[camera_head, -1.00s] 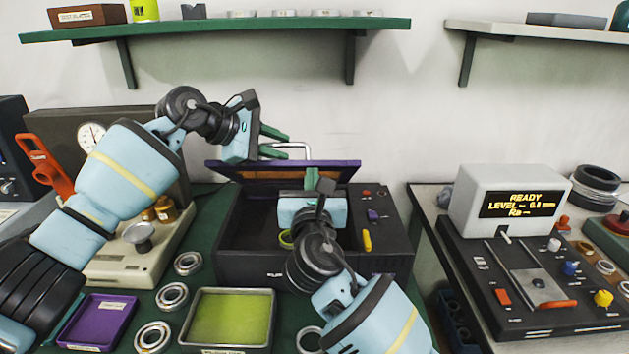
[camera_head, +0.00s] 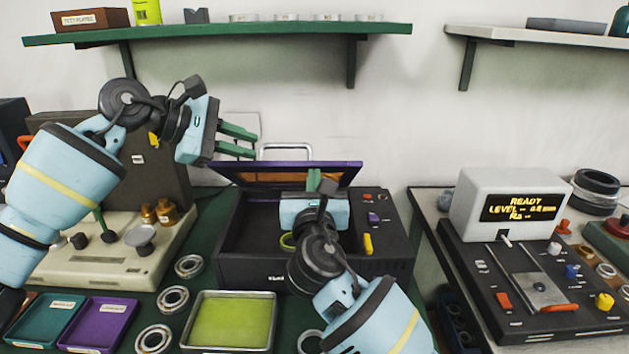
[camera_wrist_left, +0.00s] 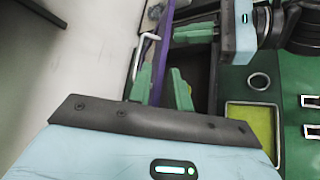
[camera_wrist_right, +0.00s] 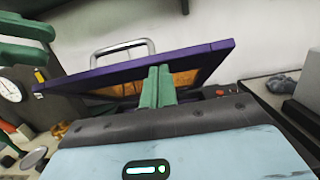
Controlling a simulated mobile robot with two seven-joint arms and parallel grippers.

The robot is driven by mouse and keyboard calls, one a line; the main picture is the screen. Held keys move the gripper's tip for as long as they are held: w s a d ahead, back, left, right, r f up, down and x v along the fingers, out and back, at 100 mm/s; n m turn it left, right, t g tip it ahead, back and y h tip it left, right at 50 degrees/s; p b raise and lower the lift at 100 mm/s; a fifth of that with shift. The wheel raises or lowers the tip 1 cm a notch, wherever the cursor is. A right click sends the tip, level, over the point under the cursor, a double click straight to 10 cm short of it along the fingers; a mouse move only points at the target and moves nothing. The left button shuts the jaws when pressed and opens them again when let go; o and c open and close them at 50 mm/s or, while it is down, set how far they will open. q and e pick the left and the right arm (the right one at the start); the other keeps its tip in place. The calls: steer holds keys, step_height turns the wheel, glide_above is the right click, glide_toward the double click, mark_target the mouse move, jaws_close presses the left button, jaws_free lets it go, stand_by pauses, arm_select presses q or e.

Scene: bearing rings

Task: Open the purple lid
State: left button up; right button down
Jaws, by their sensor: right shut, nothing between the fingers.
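The purple lid (camera_head: 340,166) stands raised and tilted at the back of the dark box (camera_head: 245,262), with its orange-brown inner face showing and a metal handle (camera_head: 286,147) behind its upper edge. The lid also fills the middle of the right wrist view (camera_wrist_right: 200,64). My right gripper (camera_head: 313,180) is shut and empty, its fingers in front of the lid's inner face; I cannot tell whether they touch it. My left gripper (camera_head: 240,140) is open and empty in the air, left of the handle. Its spread fingers show in the left wrist view (camera_wrist_left: 163,88).
A green ring lies inside the box, partly hidden by my right wrist. A green-lined tray (camera_head: 232,322), bearing rings (camera_head: 173,299) and a purple tray (camera_head: 103,322) lie in front. A shelf (camera_head: 220,34) hangs above. A device with a READY display (camera_head: 510,205) stands right.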

arm_select(q)
steer(key=s+d+f+n+g+h, duration=0.1)
steer(key=s+d+f+g+h, duration=0.25)
steer(key=s+h, duration=0.2)
steer(key=s+d+f+n+g+h, duration=0.2)
steer(key=s+d+g+h, duration=0.2)
steer(key=s, duration=0.2)
steer(key=s+a+f+m+t+y, duration=0.4)
steer(key=s+f+m+t, duration=0.15)
steer(key=m+t, duration=0.85)
steer(key=s+a+f+m+t+y, duration=0.3)
steer(key=s+f+m+t+y, duration=0.3)
steer(key=m+t, duration=0.8)
steer(key=s+a+f+n+g+y, duration=0.25)
steer(key=s+f+g, duration=0.2)
steer(key=f, duration=0.75)
steer(key=s+a+f+n+g+y, duration=0.1)
steer(key=s+f+n+g+y, duration=0.4)
steer(key=f, duration=0.7)
steer(key=s+a+f+g, duration=0.2)
steer(key=s+f+g, duration=0.3)
steer(key=s, duration=0.6)
steer(key=s+a+f+n+g+y, duration=0.1)
steer(key=s+f+g, duration=0.3)
steer(key=s+f, duration=0.5)
steer(key=shift+s+a+g, duration=0.4)
steer(key=shift+s, duration=0.65)
